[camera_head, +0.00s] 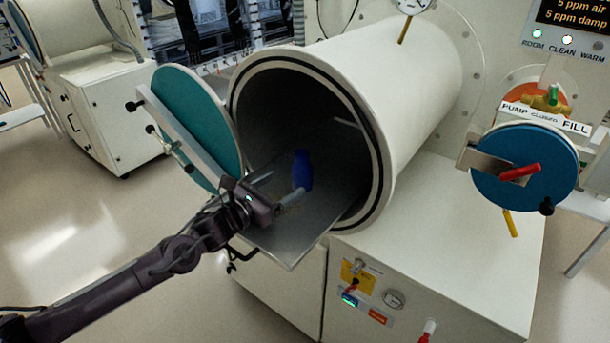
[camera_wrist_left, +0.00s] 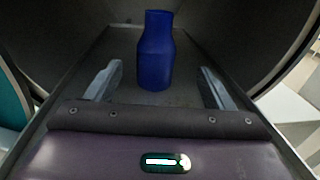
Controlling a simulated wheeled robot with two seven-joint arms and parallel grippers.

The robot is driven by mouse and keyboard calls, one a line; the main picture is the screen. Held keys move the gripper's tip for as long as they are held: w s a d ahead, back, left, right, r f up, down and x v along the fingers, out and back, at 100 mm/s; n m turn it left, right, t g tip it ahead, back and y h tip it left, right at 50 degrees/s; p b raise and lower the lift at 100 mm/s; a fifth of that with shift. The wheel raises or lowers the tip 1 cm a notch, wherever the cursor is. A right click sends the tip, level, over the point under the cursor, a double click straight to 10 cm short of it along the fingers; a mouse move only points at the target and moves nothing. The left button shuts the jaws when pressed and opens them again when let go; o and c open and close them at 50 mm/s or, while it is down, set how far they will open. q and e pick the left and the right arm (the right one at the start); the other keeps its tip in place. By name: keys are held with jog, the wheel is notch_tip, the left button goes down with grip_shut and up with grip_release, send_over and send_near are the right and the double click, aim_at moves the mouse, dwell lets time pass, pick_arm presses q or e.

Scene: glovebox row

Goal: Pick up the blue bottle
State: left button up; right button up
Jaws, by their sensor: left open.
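The blue bottle (camera_head: 302,171) stands upright on the metal tray (camera_head: 292,244) at the mouth of the large white cylindrical chamber. In the left wrist view the bottle (camera_wrist_left: 156,52) is straight ahead, between the lines of the two fingers and slightly beyond their tips. My left gripper (camera_head: 283,188) is open and empty, low over the tray, with its fingers pointing at the bottle. The fingers also show apart in the left wrist view (camera_wrist_left: 160,80). I cannot tell whether either finger touches the bottle. My right gripper is not in view.
The chamber (camera_head: 400,75) has a round rim close around the tray. Its open teal door (camera_head: 200,120) stands just left of my left gripper. A blue round door (camera_head: 525,170) with a red handle is at the right. The floor at the left is clear.

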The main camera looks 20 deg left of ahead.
aim_at(294, 173)
pick_arm(q)
jog(key=shift+w+d+r+p, duration=0.2)
jog(key=shift+w, duration=0.15)
jog(key=shift+w+d+r+p, duration=0.15)
jog(key=shift+w, duration=0.2)
jog(key=p+x, duration=0.1)
jog(key=x, duration=0.1)
jog(key=p+x, duration=0.1)
jog(key=x, duration=0.1)
jog(key=shift+w+a, duration=0.15)
jog(key=shift+w, duration=0.3)
jog(key=shift+f, duration=0.1)
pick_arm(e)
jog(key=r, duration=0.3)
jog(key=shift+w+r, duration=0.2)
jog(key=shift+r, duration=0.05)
pick_arm(q)
jog(key=shift+c, duration=0.3)
jog(key=c, duration=1.1)
